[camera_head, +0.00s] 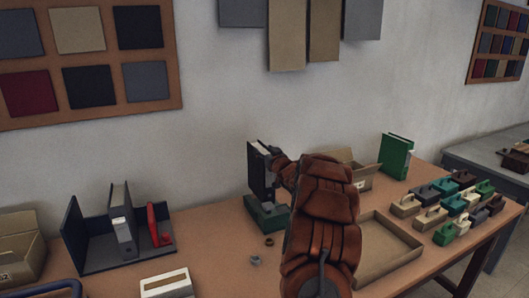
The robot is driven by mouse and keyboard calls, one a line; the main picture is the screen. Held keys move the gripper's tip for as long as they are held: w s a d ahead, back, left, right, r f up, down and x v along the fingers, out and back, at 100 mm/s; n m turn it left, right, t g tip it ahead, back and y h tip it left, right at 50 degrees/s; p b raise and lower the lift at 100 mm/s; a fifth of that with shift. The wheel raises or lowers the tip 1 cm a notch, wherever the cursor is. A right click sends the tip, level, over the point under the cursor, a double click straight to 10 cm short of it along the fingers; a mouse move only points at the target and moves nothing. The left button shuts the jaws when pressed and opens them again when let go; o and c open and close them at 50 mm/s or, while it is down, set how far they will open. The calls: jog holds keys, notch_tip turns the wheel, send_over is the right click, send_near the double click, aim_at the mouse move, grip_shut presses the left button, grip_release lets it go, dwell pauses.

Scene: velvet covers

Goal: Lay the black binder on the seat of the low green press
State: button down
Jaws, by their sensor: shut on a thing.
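The black binder (258,175) is upright, with its pale page edge showing at the top. My gripper (277,163) is shut on its right side; my arm hides part of the grip. The low green press (265,217) stands on the table directly below the binder in the picture. The binder's lower end overlaps the back of the press, and I cannot tell whether they touch. My arm covers the right side of the press.
A green binder (396,156) stands at the back right. An open tray (388,250) and several small coloured handled blocks (432,214) lie at right. Small rings (256,260) lie before the press.

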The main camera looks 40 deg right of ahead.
jog(key=shift+f+b, duration=1.1)
jog(key=shift+f, duration=1.25)
jog(key=shift+c, duration=1.6)
grip_release()
jog(key=shift+f, duration=0.1)
jog(key=shift+s, duration=0.1)
jog(key=v, duration=1.1)
jog(key=shift+s+a, duration=0.2)
jog(key=shift+s, duration=0.15)
jog(key=shift+a, duration=0.1)
